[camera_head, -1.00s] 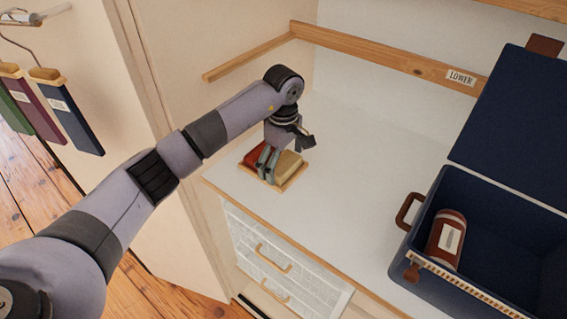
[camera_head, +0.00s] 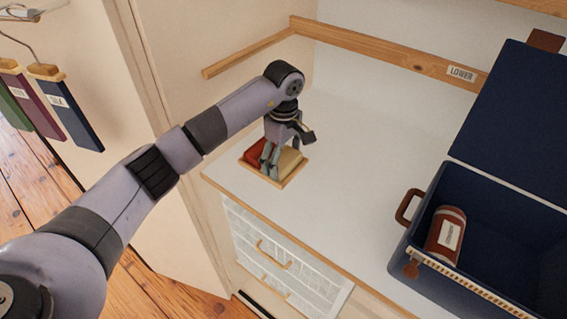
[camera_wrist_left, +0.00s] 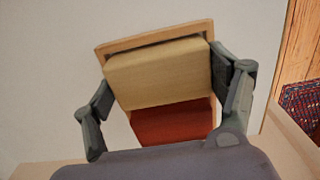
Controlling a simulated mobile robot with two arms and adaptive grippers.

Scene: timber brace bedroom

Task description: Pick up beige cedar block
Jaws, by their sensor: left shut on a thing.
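The beige cedar block (camera_head: 291,163) is in a shallow wooden tray (camera_head: 285,184) on the white surface, beside a red block (camera_head: 255,150). My left gripper (camera_head: 270,157) reaches down from above and partly hides the blocks. In the left wrist view, the beige block (camera_wrist_left: 160,76) lies between the two grey fingers of my left gripper (camera_wrist_left: 163,84), with a fingertip against each side. The red block (camera_wrist_left: 172,122) is next to it, nearer the palm. The tray rim (camera_wrist_left: 150,38) runs along the beige block's far side. My right gripper is out of view.
An open navy case (camera_head: 480,215) with a reddish-brown cylinder (camera_head: 446,238) inside stands at the right. A wooden rail (camera_head: 390,55) labelled LOWER runs along the back wall. The white surface (camera_head: 350,170) between tray and case is clear. Coloured tags (camera_head: 68,110) hang at the left.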

